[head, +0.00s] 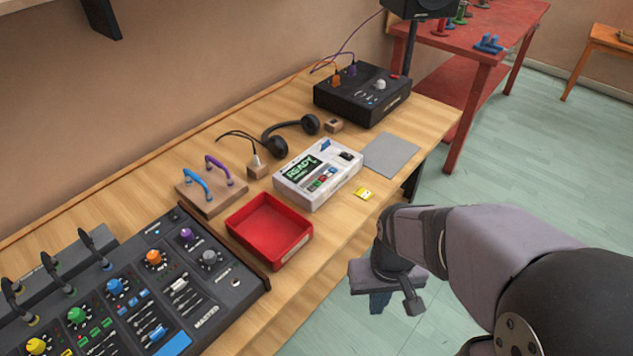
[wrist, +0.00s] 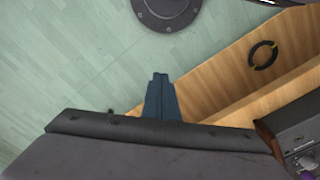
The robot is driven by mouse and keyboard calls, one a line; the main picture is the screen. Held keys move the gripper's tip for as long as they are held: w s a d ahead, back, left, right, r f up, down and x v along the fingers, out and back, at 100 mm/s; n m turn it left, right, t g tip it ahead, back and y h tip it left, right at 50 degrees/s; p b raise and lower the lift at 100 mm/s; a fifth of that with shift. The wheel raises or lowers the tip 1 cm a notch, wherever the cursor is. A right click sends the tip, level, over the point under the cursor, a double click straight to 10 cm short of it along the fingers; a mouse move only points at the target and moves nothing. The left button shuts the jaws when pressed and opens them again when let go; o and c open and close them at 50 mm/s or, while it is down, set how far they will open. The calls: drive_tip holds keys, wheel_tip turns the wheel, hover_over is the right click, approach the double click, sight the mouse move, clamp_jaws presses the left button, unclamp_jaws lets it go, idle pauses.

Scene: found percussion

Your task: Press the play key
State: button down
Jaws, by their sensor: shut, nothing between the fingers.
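The white device (head: 318,176) with a lit screen reading "READY" stands on the wooden bench. Small coloured keys, among them green, red and blue ones (head: 323,180), sit on its top face. Their labels are too small to read, so I cannot tell which is the play key. My gripper (head: 380,303) hangs beyond the bench's front edge, over the floor, to the lower right of the device and apart from it. It is shut and empty. In the wrist view its blue fingers (wrist: 160,80) lie together, and the device does not show there.
A red tray (head: 269,230), a yellow tag (head: 363,194), a grey pad (head: 391,154) and headphones (head: 290,135) lie around the device. A black box (head: 362,95) stands behind it. A large mixer (head: 150,290) fills the lower left. A dark ring (wrist: 263,54) lies on wood.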

wheel_tip(320, 180, up, 8)
drive_tip(key=d+n+g+h+p, duration=0.1)
drive_tip(key=d+n+g+p, duration=0.15)
drive_tip(key=p, duration=1.25)
drive_tip(key=w+f+n+t+p, duration=0.15)
drive_tip(key=w+n+t, duration=0.35)
drive_tip(key=w, duration=1.3)
drive_tip(key=w+a+r+n+t+y, duration=0.5)
drive_tip(key=w+a+r+n, duration=0.2)
drive_tip(key=w+a, duration=0.4)
drive_tip(key=shift+w+r+t, duration=0.35)
drive_tip(key=shift+w+r, duration=0.55)
drive_tip(key=shift+w, duration=0.3)
